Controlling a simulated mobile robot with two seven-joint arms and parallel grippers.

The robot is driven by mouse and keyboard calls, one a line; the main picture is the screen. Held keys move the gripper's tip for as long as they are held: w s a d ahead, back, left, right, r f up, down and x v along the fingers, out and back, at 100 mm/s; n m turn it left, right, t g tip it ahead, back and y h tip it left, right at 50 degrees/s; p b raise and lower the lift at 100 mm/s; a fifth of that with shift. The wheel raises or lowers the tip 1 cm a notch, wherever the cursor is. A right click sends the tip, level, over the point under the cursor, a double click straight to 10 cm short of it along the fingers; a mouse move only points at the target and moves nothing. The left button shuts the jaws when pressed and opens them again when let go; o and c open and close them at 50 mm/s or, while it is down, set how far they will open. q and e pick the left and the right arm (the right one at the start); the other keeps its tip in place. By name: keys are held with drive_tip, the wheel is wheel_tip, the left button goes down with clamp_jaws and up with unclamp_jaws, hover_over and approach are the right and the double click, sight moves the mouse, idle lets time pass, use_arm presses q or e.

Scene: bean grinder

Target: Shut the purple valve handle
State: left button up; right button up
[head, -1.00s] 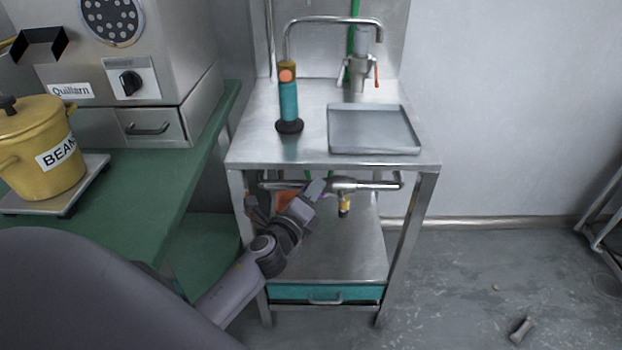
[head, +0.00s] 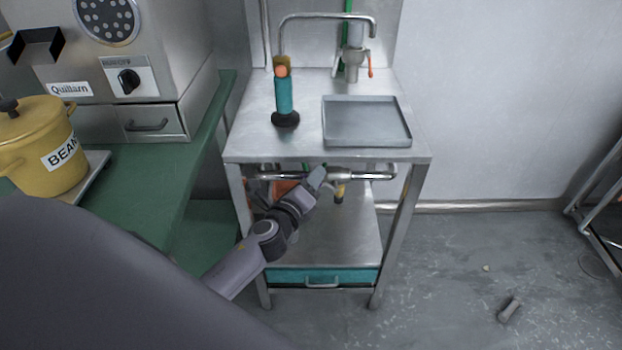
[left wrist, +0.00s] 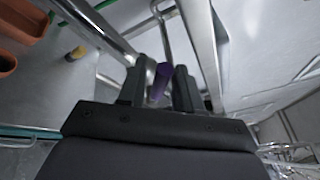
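The purple valve handle (left wrist: 160,82) shows in the left wrist view, between the two fingers of my left gripper (left wrist: 162,88). The fingers are apart, with a narrow gap beside the handle on the right, so they do not look clamped on it. In the head view my left gripper (head: 317,178) is under the sink top, in front of the metal pipe (head: 372,175). It hides the handle there. My right gripper is in neither view.
The steel sink table (head: 300,160) stands above my left gripper, with its front leg (head: 240,205) close to my arm. An orange container (head: 283,187) is behind the gripper. The lower shelf (head: 345,235) is mostly clear.

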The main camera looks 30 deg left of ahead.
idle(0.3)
use_arm(q)
drive_tip(key=s, duration=0.7)
drive_tip(key=shift+d+r, duration=0.3)
drive_tip(key=shift+d, duration=0.15)
